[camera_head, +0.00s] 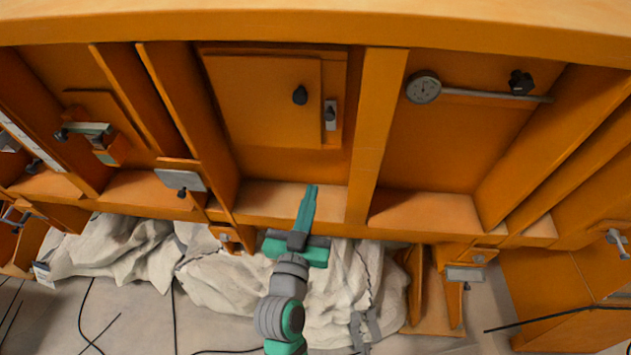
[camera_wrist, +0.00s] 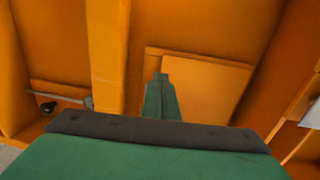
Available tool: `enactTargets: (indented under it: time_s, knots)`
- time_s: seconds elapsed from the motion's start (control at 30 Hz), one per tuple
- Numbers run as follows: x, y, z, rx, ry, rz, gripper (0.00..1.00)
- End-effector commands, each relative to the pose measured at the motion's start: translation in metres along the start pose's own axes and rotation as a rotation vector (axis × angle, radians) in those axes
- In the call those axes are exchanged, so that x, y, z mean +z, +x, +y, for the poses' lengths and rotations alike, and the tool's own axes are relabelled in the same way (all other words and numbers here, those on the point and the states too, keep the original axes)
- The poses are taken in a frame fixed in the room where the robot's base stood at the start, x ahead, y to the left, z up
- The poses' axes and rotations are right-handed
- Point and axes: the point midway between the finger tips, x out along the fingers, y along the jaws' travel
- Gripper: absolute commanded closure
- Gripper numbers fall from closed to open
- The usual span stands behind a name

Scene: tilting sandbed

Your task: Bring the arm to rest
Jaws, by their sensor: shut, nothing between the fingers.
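My gripper (camera_head: 309,194) is green and shut, with nothing between its fingers. In the head view it points up toward the orange sandbed frame (camera_head: 365,140), in front of the compartment with the square panel (camera_head: 262,100). In the wrist view the closed fingers (camera_wrist: 160,95) stand in front of the same panel (camera_wrist: 205,82). I cannot tell whether the fingertips touch the frame. My arm reaches up from the bottom middle of the head view.
A dial gauge (camera_head: 423,88) with a rod sits in the right compartment. Black knobs (camera_head: 300,95) and metal clamps (camera_head: 180,180) stick out from the frame. Crumpled pale cloth (camera_head: 215,275) lies below on the floor. Black cables run over the grey floor (camera_head: 130,315).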

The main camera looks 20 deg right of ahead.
Motion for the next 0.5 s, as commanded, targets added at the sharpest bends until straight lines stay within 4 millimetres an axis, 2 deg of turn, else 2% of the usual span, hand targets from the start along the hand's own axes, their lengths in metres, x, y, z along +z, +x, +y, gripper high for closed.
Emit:
enactTargets:
  time_s: [0.13, 0.37, 0.5]
  knots:
    - [0.000, -0.012, 0.000, -0.002, -0.001, 0.000, 1.00]
    - [0.000, -0.013, 0.007, 0.009, -0.002, 0.001, 1.00]
    - [0.012, -0.022, 0.004, -0.015, -0.011, -0.018, 1.00]
